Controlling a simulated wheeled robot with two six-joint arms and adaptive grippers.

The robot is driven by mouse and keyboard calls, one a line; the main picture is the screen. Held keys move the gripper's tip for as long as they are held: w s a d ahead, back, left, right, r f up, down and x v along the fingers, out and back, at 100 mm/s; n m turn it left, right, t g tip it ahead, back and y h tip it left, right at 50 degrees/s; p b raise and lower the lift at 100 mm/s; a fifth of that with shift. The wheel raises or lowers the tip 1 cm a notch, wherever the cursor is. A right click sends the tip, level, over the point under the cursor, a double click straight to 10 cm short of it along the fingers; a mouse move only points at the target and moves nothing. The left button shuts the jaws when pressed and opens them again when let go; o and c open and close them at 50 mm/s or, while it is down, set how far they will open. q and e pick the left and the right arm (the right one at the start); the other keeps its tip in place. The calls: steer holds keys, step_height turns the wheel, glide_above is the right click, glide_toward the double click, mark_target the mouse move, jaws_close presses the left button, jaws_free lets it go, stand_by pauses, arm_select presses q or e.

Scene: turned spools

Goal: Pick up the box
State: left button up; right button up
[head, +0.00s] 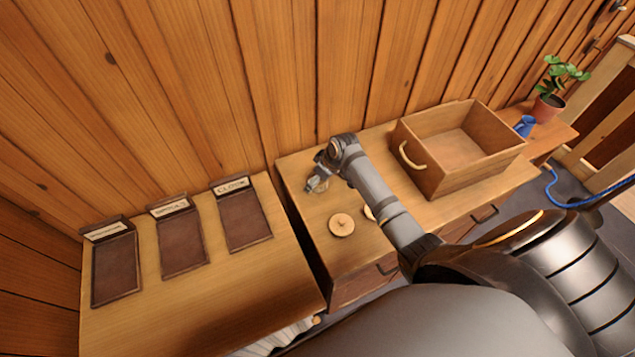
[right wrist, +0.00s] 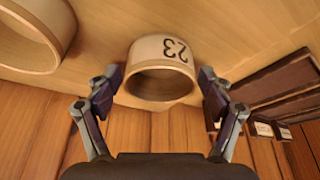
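The wooden box (head: 478,171), open at the top with a pale rope handle on its left side, stands on the cabinet right of my right arm. It looks empty inside. My right gripper (head: 317,184) is at the cabinet's left part, well left of the box. In the right wrist view my right gripper (right wrist: 159,84) is open, its fingers on either side of a pale round spool (right wrist: 160,48) marked 23, with gaps visible on both sides. My left gripper is not in view.
A round wooden piece (head: 341,224) lies on the cabinet, with another partly hidden by my arm. Three dark labelled trays (head: 183,244) lie on the left table. A blue cup (head: 525,126) and potted plant (head: 548,107) stand right of the box. The plank wall is close behind.

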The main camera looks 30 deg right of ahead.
steer(key=c, duration=0.5)
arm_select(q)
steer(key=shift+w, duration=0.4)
arm_select(e)
steer(key=shift+c, duration=0.8)
steer(key=shift+w+r, duration=0.1)
steer(key=shift+r, duration=0.4)
arm_select(q)
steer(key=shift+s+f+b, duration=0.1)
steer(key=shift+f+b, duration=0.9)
steer(key=shift+b, duration=0.05)
arm_select(e)
steer(key=s+d+r, duration=0.7)
steer(key=d+r, duration=0.4)
steer(key=r, duration=0.1)
steer(key=shift+s+d, duration=0.35)
steer(key=shift+s, duration=0.05)
